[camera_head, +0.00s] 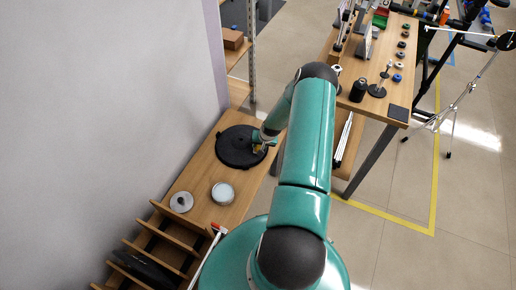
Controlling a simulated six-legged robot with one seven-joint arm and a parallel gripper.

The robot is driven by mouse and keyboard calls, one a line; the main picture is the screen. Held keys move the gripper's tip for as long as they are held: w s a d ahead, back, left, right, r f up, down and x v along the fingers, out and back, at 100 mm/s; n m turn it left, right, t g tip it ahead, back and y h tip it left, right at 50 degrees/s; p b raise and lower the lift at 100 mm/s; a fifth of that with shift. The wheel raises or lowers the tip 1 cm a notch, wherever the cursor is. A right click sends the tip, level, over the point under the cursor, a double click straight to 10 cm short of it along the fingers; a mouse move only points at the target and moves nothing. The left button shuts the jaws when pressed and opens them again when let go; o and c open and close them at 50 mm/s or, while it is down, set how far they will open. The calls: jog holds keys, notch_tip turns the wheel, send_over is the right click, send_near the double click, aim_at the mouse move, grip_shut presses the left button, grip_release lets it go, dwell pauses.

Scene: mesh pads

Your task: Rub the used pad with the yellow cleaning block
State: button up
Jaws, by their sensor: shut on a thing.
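A round black pad or disc (233,148) lies on the narrow wooden table beside the wall. My gripper (259,149) is at the right part of this disc, low over it, with a small patch of yellow showing at its tip. The yellow cleaning block (258,150) is held there, mostly hidden by my gripper and wrist. I cannot tell whether the block touches the disc. My teal arm comes in from the lower right.
A pale round tin (223,193) and a grey disc (181,202) stand nearer on the wooden table (205,172). A wooden slotted rack (160,240) holds dark discs at the lower left. A workbench (345,85) with several small parts is at the right.

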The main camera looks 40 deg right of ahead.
aim_at(255, 152)
jog(key=shift+w+d, duration=0.3)
jog(key=shift+d, duration=0.4)
jog(key=shift+w+d, duration=0.25)
jog(key=shift+d, duration=0.45)
jog(key=shift+w+d, duration=0.3)
jog(key=shift+d, duration=0.4)
jog(key=shift+s+a+f, duration=0.1)
jog(key=shift+s+a, duration=0.15)
jog(key=shift+a, duration=0.45)
jog(key=shift+s+a+f, duration=0.1)
jog(key=shift+s+a, duration=0.2)
jog(key=shift+a, duration=0.35)
jog(key=shift+s+a+f, duration=0.1)
jog(key=shift+s+a, duration=0.15)
jog(key=shift+a, duration=0.45)
jog(key=shift+s+a+r, duration=0.1)
jog(key=shift+s+a, duration=0.25)
jog(key=shift+a, duration=0.45)
jog(key=shift+s+a+r, duration=0.1)
jog(key=shift+s+a, duration=0.2)
jog(key=shift+a, duration=0.5)
jog(key=shift+d, duration=0.1)
jog(key=shift+s+d+r, duration=0.1)
jog(key=shift+r, duration=0.6)
jog(key=shift+d+v, duration=0.1)
jog(key=shift+v, duration=1.05)
jog(key=shift+d+v, duration=0.15)
jog(key=shift+v, duration=1)
jog(key=shift+r, duration=0.2)
